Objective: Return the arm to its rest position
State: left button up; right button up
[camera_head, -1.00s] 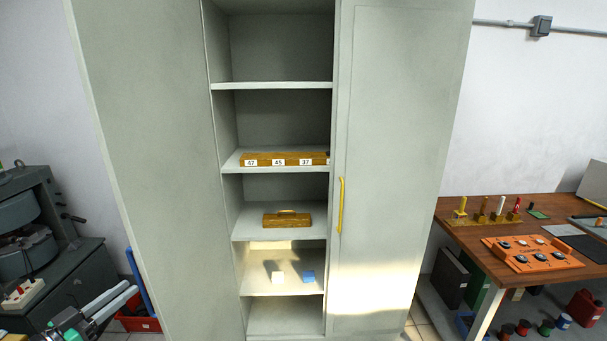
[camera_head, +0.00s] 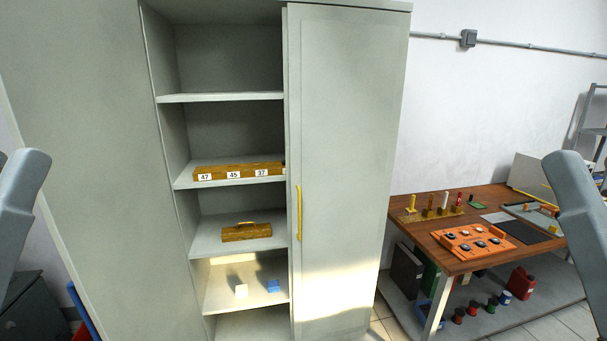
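My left arm (camera_head: 18,215) shows as a grey link at the left edge of the head view. My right arm (camera_head: 588,220) shows as a grey link at the right edge. Neither gripper is in the picture, so I cannot see what either one holds. Both visible links stand apart from the cabinet and the table.
A tall cabinet (camera_head: 345,160) has one section open. Its shelves hold a wooden block with number labels (camera_head: 238,172), a wooden box with a handle (camera_head: 246,232), a white cube (camera_head: 241,291) and a blue cube (camera_head: 273,286). A wooden table (camera_head: 430,232) at right carries an orange panel (camera_head: 474,241).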

notch_tip(320, 180, up, 38)
jog(key=p, duration=3.4)
